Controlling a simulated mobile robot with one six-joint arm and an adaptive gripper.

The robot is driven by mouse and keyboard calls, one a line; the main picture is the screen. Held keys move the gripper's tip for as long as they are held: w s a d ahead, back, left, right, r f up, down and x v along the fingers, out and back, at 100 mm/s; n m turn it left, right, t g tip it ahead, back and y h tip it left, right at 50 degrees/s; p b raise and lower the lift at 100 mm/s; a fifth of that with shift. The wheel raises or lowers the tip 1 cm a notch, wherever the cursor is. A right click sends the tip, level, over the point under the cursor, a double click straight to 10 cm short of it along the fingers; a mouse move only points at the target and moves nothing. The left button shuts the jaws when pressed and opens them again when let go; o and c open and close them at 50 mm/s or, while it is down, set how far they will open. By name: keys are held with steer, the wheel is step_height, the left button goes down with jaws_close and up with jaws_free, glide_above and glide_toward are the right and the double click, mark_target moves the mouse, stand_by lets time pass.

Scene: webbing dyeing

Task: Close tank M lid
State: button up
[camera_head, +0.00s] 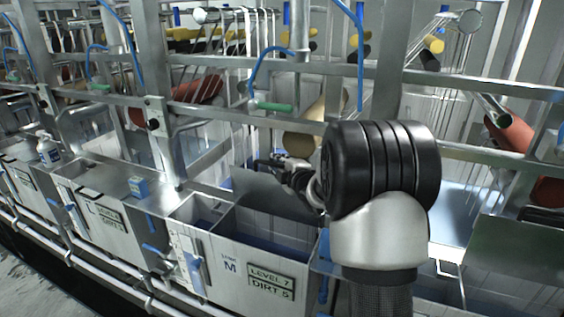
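Tank M (232,276) stands in the lower middle, with a blue "M" on its white front and a sign reading "LEVEL 7 DIRT 5". Its top is open, and blue liquid shows inside. A flat grey panel that looks like its lid (262,197) stands raised and tilted at the back of the opening. My gripper (262,163) is at the upper edge of this lid, with dark fingers pointing left. Whether it touches the lid, and whether its fingers are open or shut, is too small to tell. My arm hides the tank's right back area.
Tank L (98,222) is to the left, its top covered, with a small blue box (138,187) on it. Metal rails (225,124), posts and blue hoses (268,62) cross behind and above the tanks, close around my arm.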

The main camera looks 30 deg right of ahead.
steer(key=shift+s, duration=0.15)
steer(key=f+b+v, duration=0.1)
steer(key=b+v, duration=0.1)
steer(key=v, duration=1.7)
steer(key=shift+s+a+f+b, duration=0.2)
steer(key=shift+s+f+b, duration=0.1)
steer(key=shift+s, duration=0.2)
stand_by(0.7)
steer(key=shift+b, duration=0.3)
steer(key=shift+c, duration=0.4)
